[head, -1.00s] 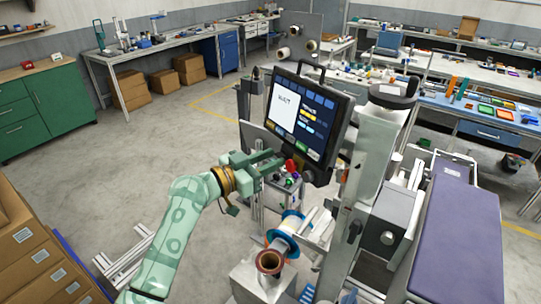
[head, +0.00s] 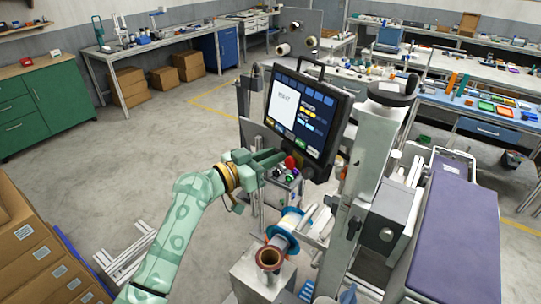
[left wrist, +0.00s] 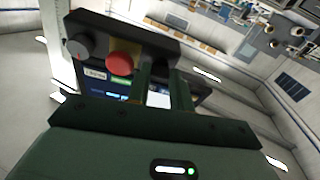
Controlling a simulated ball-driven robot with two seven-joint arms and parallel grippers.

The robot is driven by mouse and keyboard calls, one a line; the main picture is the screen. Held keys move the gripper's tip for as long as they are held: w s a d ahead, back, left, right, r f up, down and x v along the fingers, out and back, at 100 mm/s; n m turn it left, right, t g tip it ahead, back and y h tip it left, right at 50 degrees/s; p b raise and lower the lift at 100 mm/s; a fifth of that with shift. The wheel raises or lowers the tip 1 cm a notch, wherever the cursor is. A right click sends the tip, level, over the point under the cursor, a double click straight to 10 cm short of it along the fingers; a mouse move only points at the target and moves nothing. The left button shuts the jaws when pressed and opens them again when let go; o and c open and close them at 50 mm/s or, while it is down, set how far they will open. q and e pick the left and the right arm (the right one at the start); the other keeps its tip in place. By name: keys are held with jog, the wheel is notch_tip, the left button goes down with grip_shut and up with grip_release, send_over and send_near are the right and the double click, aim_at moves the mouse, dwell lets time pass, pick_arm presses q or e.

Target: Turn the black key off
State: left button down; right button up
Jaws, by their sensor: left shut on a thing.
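A control box (head: 287,181) sits below the black touchscreen (head: 303,112), with a red mushroom button (head: 290,162) and small coloured buttons. In the left wrist view the box (left wrist: 110,27) shows a grey knob (left wrist: 77,47) and the red button (left wrist: 120,64) on a yellow plate. My left gripper (head: 279,158) reaches the box from the left. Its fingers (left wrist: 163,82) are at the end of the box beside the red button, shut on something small. That is where the black key appears to be, but the fingers hide it. My right gripper is not in view.
The touchscreen overhangs the box closely. A reel spindle with a blue-rimmed spool (head: 287,222) and a copper-coloured tube (head: 269,258) stand below. A grey machine column (head: 361,190) rises on the right. Open floor lies to the left.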

pick_arm(q)
jog(key=n+p, duration=0.1)
jog(key=n, duration=0.1)
jog(key=n+t+y+p, duration=0.1)
jog(key=n, duration=0.1)
jog(key=shift+s+r+n, duration=0.1)
jog(key=shift+r+n, duration=0.1)
jog(key=shift+n, duration=0.2)
jog(key=n+p, duration=0.3)
jog(key=n+y+p, duration=0.1)
jog(key=n+p, duration=0.2)
jog(key=n+y+p, duration=0.1)
jog(key=n+p, duration=0.2)
jog(key=n, duration=0.1)
jog(key=shift+d+r, duration=0.15)
jog(key=shift+r, duration=0.1)
jog(key=shift+n+y+p, duration=0.3)
jog(key=shift+n+p, duration=0.7)
jog(key=shift+n, duration=0.1)
jog(key=shift+n+p, duration=0.3)
jog(key=shift+n, duration=0.3)
jog(key=shift+f+y, duration=0.1)
jog(key=shift+y, duration=0.2)
jog(key=c, duration=1.5)
grip_release()
